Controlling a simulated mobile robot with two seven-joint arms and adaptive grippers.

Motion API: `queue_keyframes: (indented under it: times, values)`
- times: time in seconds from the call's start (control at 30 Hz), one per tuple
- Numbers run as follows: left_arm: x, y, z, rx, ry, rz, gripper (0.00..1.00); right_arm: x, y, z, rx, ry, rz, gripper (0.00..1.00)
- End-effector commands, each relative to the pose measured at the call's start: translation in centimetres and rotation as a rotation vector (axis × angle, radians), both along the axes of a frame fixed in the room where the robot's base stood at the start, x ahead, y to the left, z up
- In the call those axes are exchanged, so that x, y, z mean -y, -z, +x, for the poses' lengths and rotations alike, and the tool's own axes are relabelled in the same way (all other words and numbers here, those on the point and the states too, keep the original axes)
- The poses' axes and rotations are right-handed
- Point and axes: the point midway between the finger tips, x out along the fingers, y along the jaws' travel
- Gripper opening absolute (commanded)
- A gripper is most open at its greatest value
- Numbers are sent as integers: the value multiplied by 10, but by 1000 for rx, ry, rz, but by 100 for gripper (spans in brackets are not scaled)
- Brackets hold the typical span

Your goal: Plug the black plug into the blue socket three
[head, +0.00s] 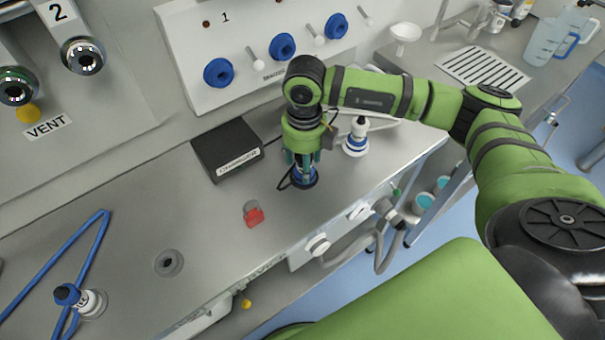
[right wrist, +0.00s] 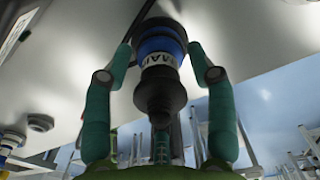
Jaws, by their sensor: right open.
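In the head view, my right gripper (head: 303,162) points down over a dark plug with a blue band (head: 304,180) standing on the grey bench. In the right wrist view, the open fingers of my right gripper (right wrist: 160,62) are on either side of this plug (right wrist: 160,92), which has a black stem, a white lettered ring and a blue band. A gap shows beside the stem; contact near the fingertips is unclear. Blue sockets (head: 218,72), (head: 282,46) and (head: 336,26) line the white wall panel. No number three is readable. My left gripper is out of view.
A black box (head: 227,150) lies left of my right gripper. A white-blue plug (head: 356,138) stands just to its right. A red item (head: 254,214) and a bench hole (head: 168,263) are nearer the front left. A plug with blue tubing (head: 90,302) is far left.

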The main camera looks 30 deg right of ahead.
Motion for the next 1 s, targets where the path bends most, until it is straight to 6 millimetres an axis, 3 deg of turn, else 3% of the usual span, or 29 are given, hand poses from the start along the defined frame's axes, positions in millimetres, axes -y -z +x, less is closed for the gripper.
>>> queue_keyframes:
  times: [0.13,0.17,0.2,0.3,0.57,1.0]
  values:
    - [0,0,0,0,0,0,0,0,-1,0,0,0,0,57]
    - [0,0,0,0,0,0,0,0,-1,0,0,0,0,49]
    - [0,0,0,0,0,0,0,0,-1,0,0,0,0,33]
    - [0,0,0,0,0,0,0,0,0,0,0,0,0,0]
    - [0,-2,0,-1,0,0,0,0,-3,0,1,0,0,0]
    - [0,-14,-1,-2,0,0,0,0,-25,0,2,0,0,0]
